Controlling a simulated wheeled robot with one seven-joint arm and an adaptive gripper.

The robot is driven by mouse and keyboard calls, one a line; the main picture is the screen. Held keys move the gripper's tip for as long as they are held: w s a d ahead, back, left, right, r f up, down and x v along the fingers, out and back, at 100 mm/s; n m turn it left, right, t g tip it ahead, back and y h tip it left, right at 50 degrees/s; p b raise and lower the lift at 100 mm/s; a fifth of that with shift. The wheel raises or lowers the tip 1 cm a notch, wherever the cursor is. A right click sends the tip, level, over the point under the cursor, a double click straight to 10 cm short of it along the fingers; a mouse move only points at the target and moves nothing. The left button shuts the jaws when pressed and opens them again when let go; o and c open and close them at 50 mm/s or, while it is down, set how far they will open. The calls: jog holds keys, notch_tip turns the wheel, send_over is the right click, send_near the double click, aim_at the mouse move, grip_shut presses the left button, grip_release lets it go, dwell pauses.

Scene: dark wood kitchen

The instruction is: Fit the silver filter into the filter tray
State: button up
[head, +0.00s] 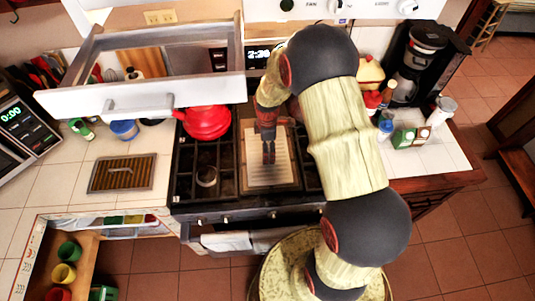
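The filter tray appears to be the open, white-fronted frame (105,101) at the upper left, pulled out above the stove and counter. I can see the counter through it. A flat, ridged rectangular panel (122,174) with a small handle in its middle lies on the left counter. It looks brownish here, but its shape fits the silver filter. My gripper (268,158) points down over the middle of the stove, well to the right of this panel and apart from it. Its fingers look close together, but they are too small and dark to tell open from shut.
Under my gripper, a pale lined sheet or plate (254,171) lies on the stove. A red kettle (207,122) stands on the left burners. A blue-lidded jar (124,129) stands behind the panel. A coffee maker (424,58) and bottles crowd the right counter. The left counter's front is mostly clear.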

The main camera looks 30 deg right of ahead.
jog(key=c, duration=0.6)
jog(key=shift+r, duration=0.55)
notch_tip(320, 180, up, 2)
jog(key=shift+w+r, duration=0.1)
jog(key=shift+r, duration=0.05)
jog(key=s+a+r, duration=0.2)
jog(key=s+r, duration=0.1)
jog(key=s, duration=0.1)
jog(key=s+a+r, duration=0.3)
jog(key=s, duration=0.1)
jog(key=s+a+r, duration=0.2)
jog(key=s+r, duration=0.1)
jog(key=s, duration=0.1)
jog(key=shift+a+r+p, duration=0.25)
jog(key=shift+r+p, duration=0.05)
jog(key=shift+p, duration=0.1)
